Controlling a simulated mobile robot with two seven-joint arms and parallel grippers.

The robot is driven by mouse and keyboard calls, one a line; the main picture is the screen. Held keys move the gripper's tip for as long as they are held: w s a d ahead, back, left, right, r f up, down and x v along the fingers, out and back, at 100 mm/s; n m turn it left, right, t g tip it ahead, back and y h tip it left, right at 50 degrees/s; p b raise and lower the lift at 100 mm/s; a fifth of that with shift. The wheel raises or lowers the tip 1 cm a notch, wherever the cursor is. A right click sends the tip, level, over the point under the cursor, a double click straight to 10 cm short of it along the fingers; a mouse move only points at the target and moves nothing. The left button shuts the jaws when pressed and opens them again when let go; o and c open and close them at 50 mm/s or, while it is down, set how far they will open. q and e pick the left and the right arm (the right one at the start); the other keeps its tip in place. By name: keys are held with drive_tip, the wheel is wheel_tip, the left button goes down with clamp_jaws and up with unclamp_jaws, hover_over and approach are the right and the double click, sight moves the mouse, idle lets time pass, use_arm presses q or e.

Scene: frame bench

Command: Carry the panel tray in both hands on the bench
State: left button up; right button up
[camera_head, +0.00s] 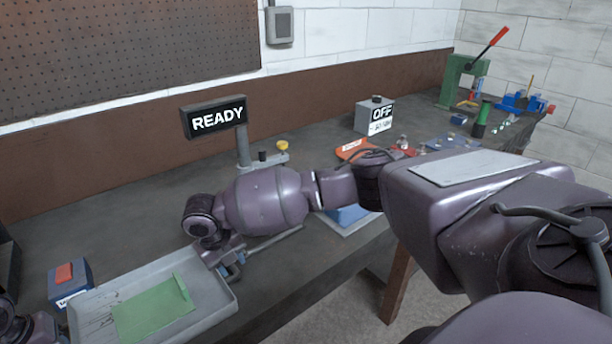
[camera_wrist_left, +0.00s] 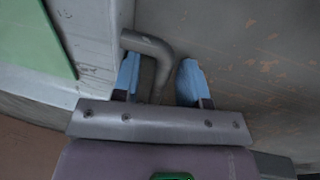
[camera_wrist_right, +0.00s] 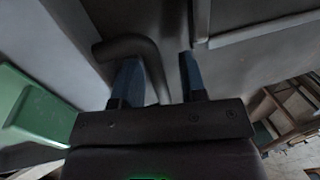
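The grey panel tray (camera_head: 222,300) lies on the bench at the lower left of the head view, with a flat green panel (camera_head: 155,310) in it. My right gripper (camera_head: 232,262) is at the tray's right end. In the right wrist view its blue fingers (camera_wrist_right: 160,80) stand apart on either side of a dark bent tray handle (camera_wrist_right: 125,46). In the left wrist view my left gripper's blue fingers (camera_wrist_left: 160,80) also stand apart, with a grey bent handle (camera_wrist_left: 150,45) between them and a gap to the right finger. The head view does not show the left fingertips.
A blue box with a red top (camera_head: 70,280) stands just behind the tray. A READY sign (camera_head: 214,118) on a post and an OFF box (camera_head: 375,116) stand farther back. A green press (camera_head: 462,82) is at the far right. The bench's front edge runs close to the tray.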

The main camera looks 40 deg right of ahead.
drive_tip(key=shift+a, duration=0.1)
drive_tip(key=shift+r, duration=0.1)
use_arm(q)
wheel_tip(320, 180, up, 8)
drive_tip(key=a, duration=0.1)
drive_tip(key=shift+a, duration=0.2)
use_arm(e)
drive_tip(key=v, duration=1.2)
use_arm(q)
drive_tip(key=shift+s+f, duration=0.1)
drive_tip(key=shift+s, duration=0.05)
use_arm(e)
drive_tip(key=shift+s, duration=0.1)
